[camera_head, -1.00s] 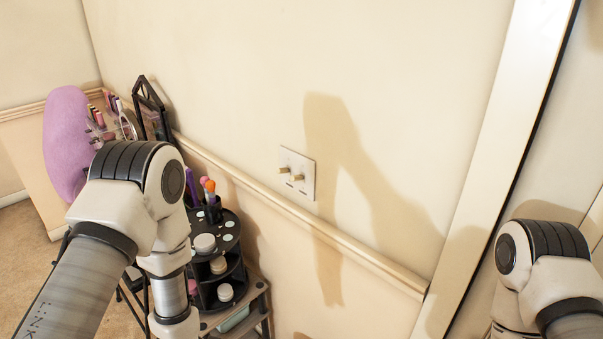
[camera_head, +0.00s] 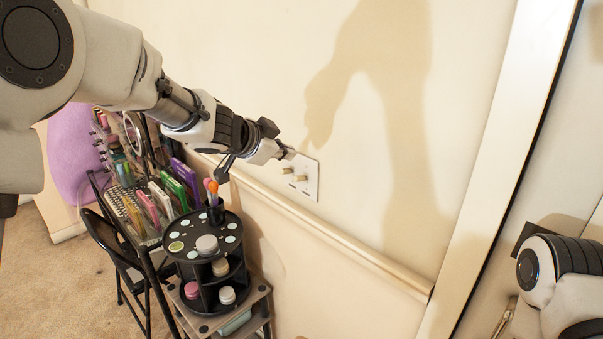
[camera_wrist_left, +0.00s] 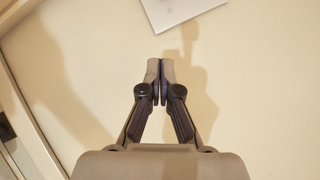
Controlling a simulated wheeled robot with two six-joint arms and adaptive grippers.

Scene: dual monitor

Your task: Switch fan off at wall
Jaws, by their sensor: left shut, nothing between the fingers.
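A white wall switch plate (camera_head: 311,182) with two brass-coloured toggles is on the cream wall. The upper-left toggle (camera_head: 286,170) and the lower-right toggle (camera_head: 299,179) both stick out. My left gripper (camera_head: 287,153) is shut and empty, its tip close to the plate's upper-left edge; I cannot tell if it touches. In the left wrist view, the fingertips (camera_wrist_left: 160,69) are together, and part of the plate (camera_wrist_left: 180,8) shows at the top edge, apart from them in the picture. No fan shows. My right arm is at the lower right; its gripper is not visible.
A black tiered organizer (camera_head: 212,265) with jars and brushes stands below and left of the plate. A cosmetics rack (camera_head: 150,205) and a black chair (camera_head: 112,245) are further left. A wall rail (camera_head: 330,230) runs below the plate. A white frame (camera_head: 480,190) stands at right.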

